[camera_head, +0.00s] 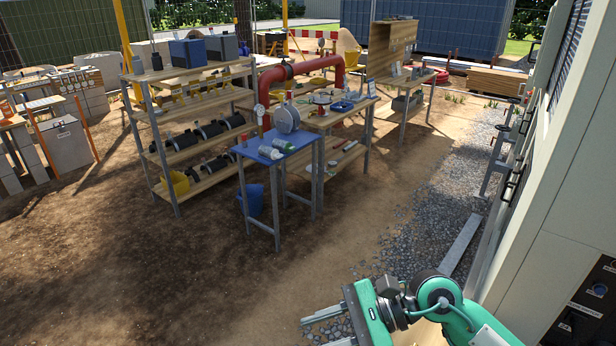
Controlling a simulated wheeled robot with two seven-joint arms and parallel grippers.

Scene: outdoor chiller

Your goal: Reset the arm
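My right arm, green and dark grey, comes in from the bottom right corner. Its gripper (312,330) points left above the bare ground. Its two grey fingers are apart, with ground showing between them, and nothing is held. The lower finger is partly cut off by the bottom edge of the picture. My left arm and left gripper are not in view.
A green-white cabinet wall (575,215) stands close on the right, beside my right arm. A small blue-topped table (262,150), a wooden workbench (325,122) and a shelf rack (200,135) stand farther off. The dirt ground (150,270) at front left is clear.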

